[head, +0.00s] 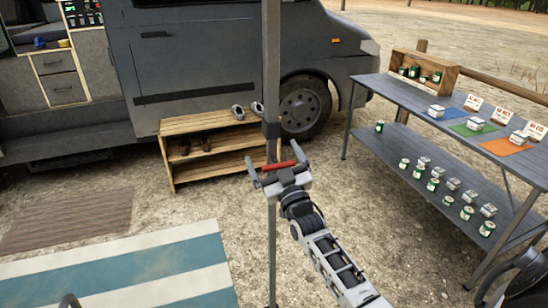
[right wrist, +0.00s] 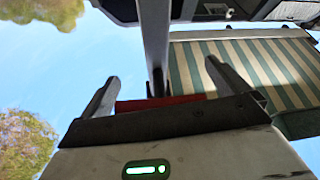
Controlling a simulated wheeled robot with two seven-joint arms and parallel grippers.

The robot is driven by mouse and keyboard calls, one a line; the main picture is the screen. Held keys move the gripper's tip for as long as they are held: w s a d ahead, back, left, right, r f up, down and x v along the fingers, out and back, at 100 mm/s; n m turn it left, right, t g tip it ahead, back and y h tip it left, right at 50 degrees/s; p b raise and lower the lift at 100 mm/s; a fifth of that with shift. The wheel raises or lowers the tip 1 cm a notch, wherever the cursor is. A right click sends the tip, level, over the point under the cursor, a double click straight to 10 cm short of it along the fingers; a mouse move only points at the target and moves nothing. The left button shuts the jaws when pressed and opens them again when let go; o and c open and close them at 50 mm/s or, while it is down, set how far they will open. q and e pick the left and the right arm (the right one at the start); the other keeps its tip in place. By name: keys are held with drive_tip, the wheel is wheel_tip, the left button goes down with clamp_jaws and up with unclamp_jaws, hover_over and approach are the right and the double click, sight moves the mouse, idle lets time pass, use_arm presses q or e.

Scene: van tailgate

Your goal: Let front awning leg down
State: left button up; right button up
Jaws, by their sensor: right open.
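The front awning leg (head: 271,70) is a grey upright pole in front of the van, thicker above a dark collar (head: 271,130) and thinner below. It also shows in the right wrist view (right wrist: 154,35), rising ahead of the gripper. A red lever (head: 278,165) crosses the leg below the collar; it shows as a red bar (right wrist: 160,103) between the fingers in the right wrist view. My right gripper (head: 279,173) is open, its fingers on either side of the red lever. Contact cannot be told.
A wooden shoe rack (head: 215,148) stands behind the leg by the van (head: 200,60). A grey two-level table (head: 440,140) with cans and boxes is at right. A striped mat (head: 130,270) lies at lower left. A striped awning (right wrist: 245,70) is overhead.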

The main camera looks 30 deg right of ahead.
drive_tip(key=c, duration=1.2)
drive_tip(key=shift+f, duration=0.1)
drive_tip(key=shift+c, duration=0.2)
use_arm(q)
drive_tip(key=f+b, duration=0.1)
drive_tip(key=b, duration=0.2)
drive_tip(key=d+f+b, duration=0.1)
drive_tip(key=b, duration=0.2)
drive_tip(key=f+t+b, duration=0.1)
drive_tip(key=b, duration=0.2)
drive_tip(key=shift+w+d+f+n+h, duration=0.2)
drive_tip(key=shift+w+n+h, duration=0.1)
drive_tip(key=shift+n+h, duration=0.1)
use_arm(e)
wheel_tip(320, 180, down, 12)
drive_tip(key=o, duration=1.2)
drive_tip(key=shift+o, duration=0.2)
drive_tip(key=shift+s, duration=0.1)
